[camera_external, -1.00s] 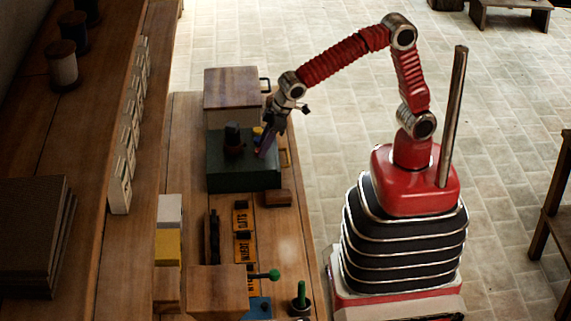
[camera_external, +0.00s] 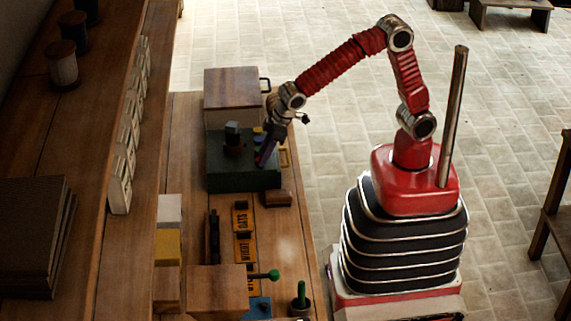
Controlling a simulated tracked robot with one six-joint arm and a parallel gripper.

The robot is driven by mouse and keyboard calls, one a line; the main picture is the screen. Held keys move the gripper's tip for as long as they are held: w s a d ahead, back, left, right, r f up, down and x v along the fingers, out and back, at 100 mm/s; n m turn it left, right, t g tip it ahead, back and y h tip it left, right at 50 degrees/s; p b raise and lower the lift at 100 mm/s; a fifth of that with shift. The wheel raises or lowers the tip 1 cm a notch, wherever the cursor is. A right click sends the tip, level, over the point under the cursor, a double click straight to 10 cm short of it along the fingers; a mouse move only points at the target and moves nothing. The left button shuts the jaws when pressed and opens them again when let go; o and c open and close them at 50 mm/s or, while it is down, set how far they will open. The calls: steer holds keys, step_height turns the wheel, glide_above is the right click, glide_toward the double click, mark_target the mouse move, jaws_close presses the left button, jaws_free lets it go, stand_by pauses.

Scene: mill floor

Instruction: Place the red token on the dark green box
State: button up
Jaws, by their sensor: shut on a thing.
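The dark green box (camera_external: 222,182) stands on the wooden bench, left of my arm. My gripper (camera_external: 265,158) points down at the right part of the box. It is shut on a small reddish-purple thing, which looks like the red token; fingers and shadow hide most of it. I cannot tell whether the held thing touches the box. A dark red round piece (camera_external: 234,150) with a grey block (camera_external: 232,128) above it stands on the box, left of my gripper.
A wooden-topped box (camera_external: 231,88) stands directly behind the green box. Small yellow and blue pieces lie close to my gripper. A brown block (camera_external: 278,198) lies in front. Labelled plates (camera_external: 241,218), a green-knobbed lever (camera_external: 274,275) and a wooden block (camera_external: 217,290) are nearer.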

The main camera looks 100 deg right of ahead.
steer(key=o, duration=0.7)
steer(key=v, duration=1.2)
steer(key=shift+r, duration=0.1)
steer(key=shift+t, duration=0.6)
steer(key=s+d, duration=0.4)
steer(key=s, duration=0.4)
steer(key=s+d+f, duration=0.1)
steer(key=s+d, duration=0.3)
steer(key=s, duration=0.4)
steer(key=s+d, duration=0.4)
steer(key=s, duration=0.4)
steer(key=shift+s+f, duration=0.3)
